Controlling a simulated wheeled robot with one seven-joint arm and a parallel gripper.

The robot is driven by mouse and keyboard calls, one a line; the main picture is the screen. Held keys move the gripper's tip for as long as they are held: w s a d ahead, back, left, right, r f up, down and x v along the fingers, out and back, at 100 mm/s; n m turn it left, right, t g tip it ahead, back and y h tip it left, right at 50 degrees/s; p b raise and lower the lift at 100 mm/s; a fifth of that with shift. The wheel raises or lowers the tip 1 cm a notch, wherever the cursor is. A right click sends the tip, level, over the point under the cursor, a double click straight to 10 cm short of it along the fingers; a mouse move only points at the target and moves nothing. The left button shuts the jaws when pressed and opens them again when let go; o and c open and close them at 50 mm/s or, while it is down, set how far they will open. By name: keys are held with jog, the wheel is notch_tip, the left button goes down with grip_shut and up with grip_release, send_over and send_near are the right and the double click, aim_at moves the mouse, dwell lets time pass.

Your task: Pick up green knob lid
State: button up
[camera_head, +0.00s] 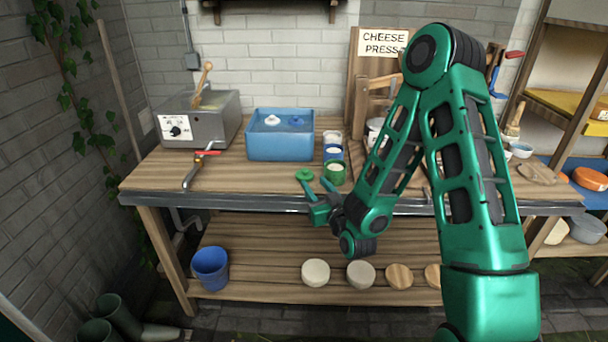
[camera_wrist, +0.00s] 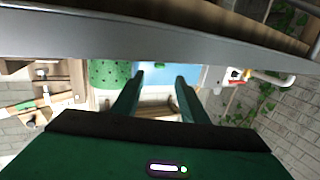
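A green knob lid (camera_head: 305,174), a small round disc, shows near the front edge of the wooden bench in the head view. My gripper (camera_head: 316,184) is at the bench's front edge, close to the lid. In the wrist view my gripper (camera_wrist: 160,76) has its two green fingers apart with nothing held between them. A small green sliver (camera_wrist: 158,64) shows beyond the fingertips at the counter edge; it may be the lid. A green perforated pot (camera_head: 335,173) stands right of the lid, and it also shows in the wrist view (camera_wrist: 110,73).
The bench edge (camera_wrist: 160,42) is close to my gripper. A blue tub (camera_head: 280,140) stands behind the lid, with small containers (camera_head: 333,153) beside it. A grey machine (camera_head: 200,118) with a red-handled tap stands left.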

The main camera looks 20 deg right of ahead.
aim_at(306, 172)
jog(key=shift+w+a+f, duration=0.1)
jog(key=shift+w+a, duration=0.05)
jog(key=shift+w, duration=2.4)
jog(key=shift+w+a+f, duration=0.1)
jog(key=shift+w+a, duration=0.05)
jog(key=shift+w, duration=2.4)
grip_shut()
